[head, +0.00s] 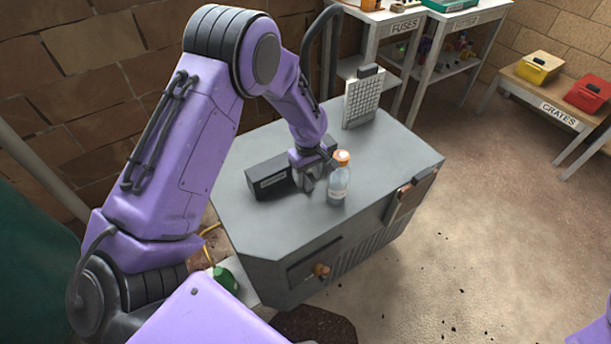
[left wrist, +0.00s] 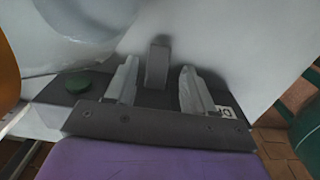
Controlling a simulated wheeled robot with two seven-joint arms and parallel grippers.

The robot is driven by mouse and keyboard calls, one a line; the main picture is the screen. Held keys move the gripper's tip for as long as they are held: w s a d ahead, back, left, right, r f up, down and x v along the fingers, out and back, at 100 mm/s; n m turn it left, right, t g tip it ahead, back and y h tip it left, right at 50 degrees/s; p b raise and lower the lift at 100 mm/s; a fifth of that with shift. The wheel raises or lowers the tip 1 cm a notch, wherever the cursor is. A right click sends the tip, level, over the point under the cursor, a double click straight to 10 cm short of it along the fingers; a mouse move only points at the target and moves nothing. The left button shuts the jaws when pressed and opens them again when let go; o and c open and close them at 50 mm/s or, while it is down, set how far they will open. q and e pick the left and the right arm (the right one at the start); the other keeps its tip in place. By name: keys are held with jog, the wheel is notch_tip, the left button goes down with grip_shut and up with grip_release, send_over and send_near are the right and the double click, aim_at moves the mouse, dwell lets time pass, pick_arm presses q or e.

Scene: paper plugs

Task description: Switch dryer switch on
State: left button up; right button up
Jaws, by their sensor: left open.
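The switch box (head: 271,177) is a dark block with a small label on top of the grey cabinet, in the head view. In the left wrist view, a dark upright lever (left wrist: 157,66) stands between the two silver fingers of my left gripper (left wrist: 159,88), with a gap on each side. A green button (left wrist: 78,82) and a part-hidden white label (left wrist: 226,111) show on the dark box there. My left gripper (head: 311,178) is open at the right end of the box in the head view, where it hides the lever. My right gripper is out of view.
A bottle with an orange cap (head: 339,180) stands just right of my left gripper. A grey panel with a grid (head: 362,98) stands at the cabinet's back. The cabinet top (head: 400,152) is clear at the right. Shelves and crates stand farther back.

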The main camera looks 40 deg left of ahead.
aim_at(308, 185)
pick_arm(q)
jog(key=shift+w+f+b, duration=0.1)
jog(key=shift+f+b, duration=0.6)
jog(key=shift+f, duration=1.4)
jog(key=c, duration=0.7)
